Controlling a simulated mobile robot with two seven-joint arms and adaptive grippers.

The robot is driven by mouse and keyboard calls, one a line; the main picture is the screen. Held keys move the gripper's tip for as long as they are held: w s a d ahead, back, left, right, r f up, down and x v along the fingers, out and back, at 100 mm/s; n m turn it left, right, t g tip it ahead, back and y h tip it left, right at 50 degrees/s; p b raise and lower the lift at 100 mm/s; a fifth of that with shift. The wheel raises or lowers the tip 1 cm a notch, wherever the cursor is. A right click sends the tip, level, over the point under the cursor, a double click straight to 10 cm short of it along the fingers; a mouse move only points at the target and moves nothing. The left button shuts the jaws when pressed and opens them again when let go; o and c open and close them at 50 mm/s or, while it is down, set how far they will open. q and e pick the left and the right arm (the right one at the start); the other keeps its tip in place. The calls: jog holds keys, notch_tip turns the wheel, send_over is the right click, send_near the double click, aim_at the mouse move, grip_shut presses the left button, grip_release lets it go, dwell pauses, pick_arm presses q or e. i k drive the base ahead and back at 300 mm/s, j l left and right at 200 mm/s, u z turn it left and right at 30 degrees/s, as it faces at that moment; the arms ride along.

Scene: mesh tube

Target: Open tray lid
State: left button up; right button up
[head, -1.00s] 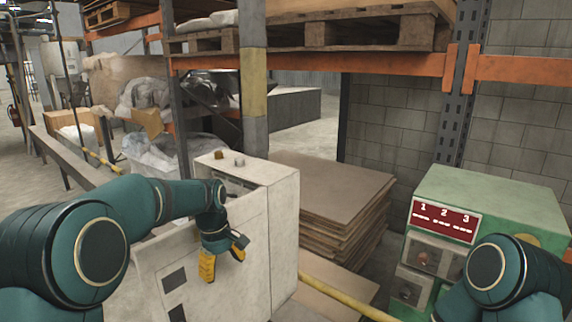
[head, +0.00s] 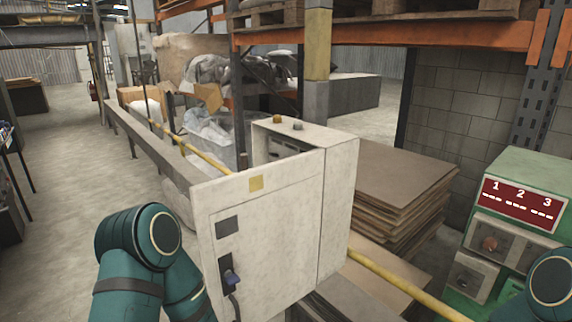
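I cannot make out a tray lid in the head view. My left arm shows at the lower left, bent beside a white cabinet (head: 338,200), but its gripper is out of sight. The cabinet's front door (head: 270,225) stands ajar, with part of the dark inside showing behind its top edge. A blue-black handle or plug (head: 231,277) with a cable is on the door's lower left. Only a joint of my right arm shows at the right edge, in front of a green machine (head: 545,170); the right gripper is out of view.
The machine has a red panel (head: 520,204) numbered 1, 2, 3 and grey units below it. Stacked brown sheets (head: 400,190) lie behind the cabinet. A yellow rail (head: 405,288) runs low between cabinet and machine. Open floor (head: 65,150) lies to the left.

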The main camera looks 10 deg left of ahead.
aim_at(184, 185)
jog(key=j+u, duration=0.2)
jog(key=u, duration=2.25)
jog(key=i+z, duration=0.1)
jog(key=i, duration=0.55)
jog(key=i+j+z, duration=0.1)
jog(key=i, duration=0.6)
jog(key=i+z, duration=0.45)
jog(key=i, duration=0.15)
jog(key=i+j+z, duration=0.1)
jog(key=i+z, duration=0.75)
jog(key=i, duration=0.4)
jog(key=i+j+z, duration=0.1)
jog(key=i+z, duration=0.25)
jog(key=i, duration=0.4)
jog(key=i+z, duration=0.3)
jog(key=i, duration=0.4)
jog(key=i+j+z, duration=0.15)
jog(key=i+z, duration=0.15)
jog(key=i, duration=0.45)
